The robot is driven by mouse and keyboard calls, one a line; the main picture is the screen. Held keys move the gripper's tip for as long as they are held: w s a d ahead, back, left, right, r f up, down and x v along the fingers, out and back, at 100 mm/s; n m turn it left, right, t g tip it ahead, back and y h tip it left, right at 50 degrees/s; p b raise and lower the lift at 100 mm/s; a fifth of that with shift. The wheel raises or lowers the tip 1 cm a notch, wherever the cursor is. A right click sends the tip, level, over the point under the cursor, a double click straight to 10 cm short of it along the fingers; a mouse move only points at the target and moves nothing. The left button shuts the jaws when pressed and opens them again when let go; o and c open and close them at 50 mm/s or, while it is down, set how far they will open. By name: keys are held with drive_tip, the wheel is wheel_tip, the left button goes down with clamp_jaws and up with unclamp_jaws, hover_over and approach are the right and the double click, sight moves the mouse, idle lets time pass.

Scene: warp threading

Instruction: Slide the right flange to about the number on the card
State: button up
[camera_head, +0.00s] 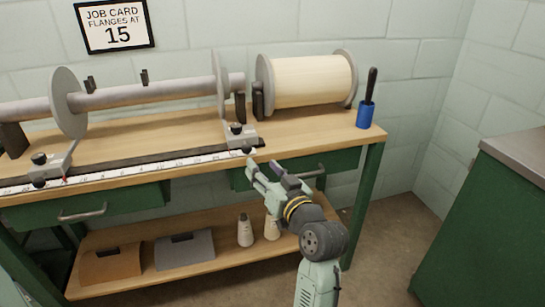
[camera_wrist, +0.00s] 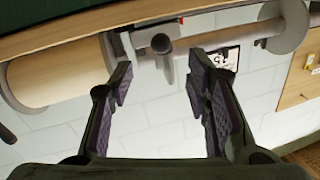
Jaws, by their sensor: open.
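The job card (camera_head: 117,25) on the wall reads "FLANGES AT 15". The right flange (camera_head: 219,82) is a grey disc on the horizontal beam, with a bracket (camera_head: 240,136) and black knobs at its foot. The left flange (camera_head: 68,104) stands far to its left, with a similar bracket. A white ruler (camera_head: 130,170) runs along the bench front; its numbers are too small to read. My gripper (camera_head: 262,170) is open and empty, in front of the bench edge, just below and right of the right flange's bracket. In the wrist view a black knob (camera_wrist: 161,44) shows between the open fingers.
A cream roll (camera_head: 308,82) lies right of the right flange, and a blue holder (camera_head: 365,114) with a black-handled tool stands at the bench's right end. Drawers sit under the bench top (camera_head: 310,130). A green cabinet (camera_head: 490,225) stands at far right, with open floor between.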

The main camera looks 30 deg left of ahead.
sight(249, 151)
drive_tip(key=p+x, duration=0.2)
drive_tip(key=x, duration=0.8)
drive_tip(key=shift+w+a+f, duration=0.1)
drive_tip(key=shift+w+a, duration=0.05)
drive_tip(key=shift+a, duration=0.25)
drive_tip(key=shift+c, duration=0.4)
clamp_jaws()
